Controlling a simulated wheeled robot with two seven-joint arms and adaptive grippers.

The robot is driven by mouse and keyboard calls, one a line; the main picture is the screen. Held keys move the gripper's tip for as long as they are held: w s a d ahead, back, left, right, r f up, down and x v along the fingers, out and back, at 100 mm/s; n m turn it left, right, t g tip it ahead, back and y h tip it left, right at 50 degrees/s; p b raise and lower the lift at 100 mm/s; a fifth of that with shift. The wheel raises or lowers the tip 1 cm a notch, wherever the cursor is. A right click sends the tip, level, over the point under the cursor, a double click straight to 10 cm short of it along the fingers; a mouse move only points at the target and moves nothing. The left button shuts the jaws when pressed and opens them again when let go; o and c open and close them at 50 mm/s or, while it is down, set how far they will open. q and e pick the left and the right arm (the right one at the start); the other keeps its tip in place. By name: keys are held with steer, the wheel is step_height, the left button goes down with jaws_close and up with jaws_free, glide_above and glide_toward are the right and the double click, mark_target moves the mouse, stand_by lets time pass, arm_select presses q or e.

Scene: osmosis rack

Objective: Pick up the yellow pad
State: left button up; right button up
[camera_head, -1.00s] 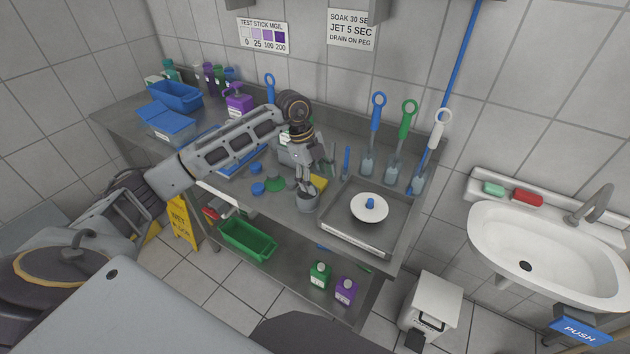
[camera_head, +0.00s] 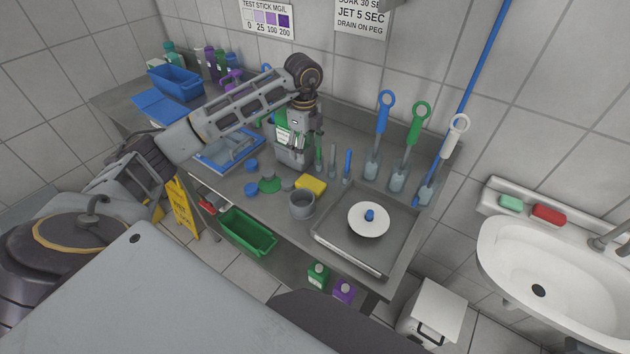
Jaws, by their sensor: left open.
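The yellow pad (camera_head: 312,184) lies flat on the steel bench, just behind a round grey cup (camera_head: 302,205) and left of the drain tray. It shows almost fully. My left gripper (camera_head: 301,150) points down from its wrist, above and behind the pad, in front of a grey caddy (camera_head: 288,157). It is open, with nothing seen between its fingers, and appears apart from the pad. My right gripper is not in view.
A metal tray (camera_head: 330,242) with a white disc (camera_head: 368,220) stands right of the pad. Upright brushes (camera_head: 374,163) line the back wall. A green scrubber (camera_head: 270,184) and blue caps (camera_head: 251,190) lie to the left. A sink (camera_head: 535,265) is at far right.

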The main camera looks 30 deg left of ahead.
arm_select(q)
steer(key=p, duration=0.1)
glide_above(306, 180)
steer(key=shift+w+f, duration=0.15)
steer(key=shift+f, duration=4.1)
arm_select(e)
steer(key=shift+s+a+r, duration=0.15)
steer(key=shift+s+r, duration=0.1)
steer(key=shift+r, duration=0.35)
arm_select(q)
steer(key=shift+f, duration=0.1)
steer(key=shift+f+p, duration=0.45)
steer(key=shift+f, duration=0.1)
steer(key=f, duration=0.2)
steer(key=shift+s+f+p, duration=0.2)
steer(key=shift+f+p, duration=0.1)
steer(key=shift+p, duration=0.1)
steer(key=shift+f, duration=0.65)
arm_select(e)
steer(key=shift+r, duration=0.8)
arm_select(q)
steer(key=shift+c, duration=0.3)
